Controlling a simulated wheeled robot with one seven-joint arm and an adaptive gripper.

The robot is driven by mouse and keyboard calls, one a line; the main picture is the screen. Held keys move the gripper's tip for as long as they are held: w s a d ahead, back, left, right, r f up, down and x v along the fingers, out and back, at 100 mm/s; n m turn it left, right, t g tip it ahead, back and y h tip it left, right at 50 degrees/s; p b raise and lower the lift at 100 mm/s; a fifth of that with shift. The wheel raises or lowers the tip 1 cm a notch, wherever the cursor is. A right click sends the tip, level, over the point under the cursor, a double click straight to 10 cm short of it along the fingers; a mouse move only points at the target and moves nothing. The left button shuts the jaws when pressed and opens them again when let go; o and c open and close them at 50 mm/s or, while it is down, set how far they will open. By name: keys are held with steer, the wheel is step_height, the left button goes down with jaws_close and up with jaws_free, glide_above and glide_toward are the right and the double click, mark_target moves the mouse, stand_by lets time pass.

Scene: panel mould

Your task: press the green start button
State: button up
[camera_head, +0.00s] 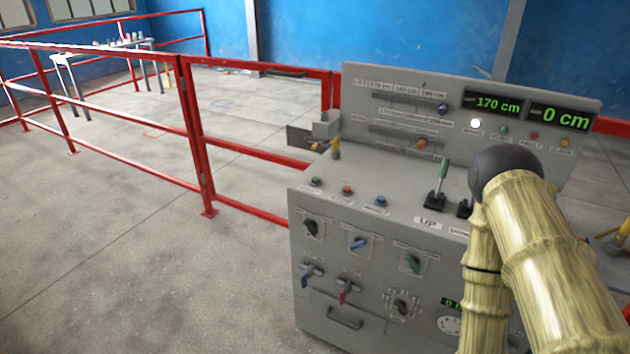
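A grey control console (345,245) stands right of centre. On its sloped top, near the left front edge, is a small dark green round button (316,181) with a small label below it, too small to read. A red button (347,190) and a blue button (381,201) sit to its right in the same row. Nothing covers the green button. My arm, with a bamboo-like surface, shows at the right in front of the console. My gripper is not in view.
A green-handled lever (442,172) stands by the "UP" label. Knobs and switches cover the front. Red railings (195,140) run behind; the floor at left is clear.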

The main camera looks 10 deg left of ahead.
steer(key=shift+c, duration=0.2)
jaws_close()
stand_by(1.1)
